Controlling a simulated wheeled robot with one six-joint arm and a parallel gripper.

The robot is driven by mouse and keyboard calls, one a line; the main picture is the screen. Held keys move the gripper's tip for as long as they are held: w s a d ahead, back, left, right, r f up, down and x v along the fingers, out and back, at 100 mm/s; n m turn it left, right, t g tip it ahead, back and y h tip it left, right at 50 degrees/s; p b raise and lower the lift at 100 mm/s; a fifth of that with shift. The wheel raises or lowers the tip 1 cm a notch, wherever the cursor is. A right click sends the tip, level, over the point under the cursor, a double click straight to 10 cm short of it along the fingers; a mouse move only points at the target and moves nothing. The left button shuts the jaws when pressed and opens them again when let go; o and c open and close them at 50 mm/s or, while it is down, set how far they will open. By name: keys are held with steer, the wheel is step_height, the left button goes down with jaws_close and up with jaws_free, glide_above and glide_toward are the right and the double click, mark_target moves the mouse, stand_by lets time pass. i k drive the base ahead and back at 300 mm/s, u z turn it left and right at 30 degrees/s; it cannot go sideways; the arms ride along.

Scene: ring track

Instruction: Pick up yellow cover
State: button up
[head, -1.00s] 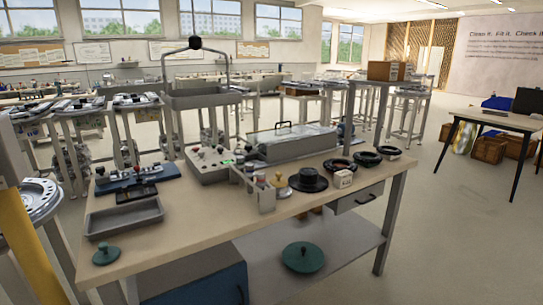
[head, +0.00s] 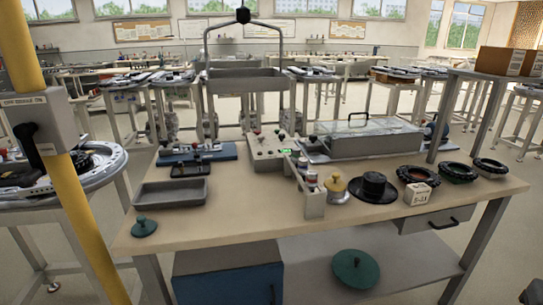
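The yellow cover (head: 336,189) is a small round piece with a knob on top. It stands on the workbench (head: 240,220), right of centre in the head view. It is between a small grey rack (head: 315,205) on its left and a black hat-shaped cover (head: 374,188) on its right. My gripper is not in view.
A teal knobbed disc (head: 144,227) and a grey tray (head: 170,193) are at the bench's left. Black rings (head: 454,173) and a marked block (head: 417,194) are at its right. A yellow post (head: 70,215) with a grey box stands at the left. The bench's front middle is clear.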

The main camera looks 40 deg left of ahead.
mark_target(334, 184)
steer(key=u, duration=0.8)
steer(key=i, duration=0.75)
steer(key=u, duration=0.75)
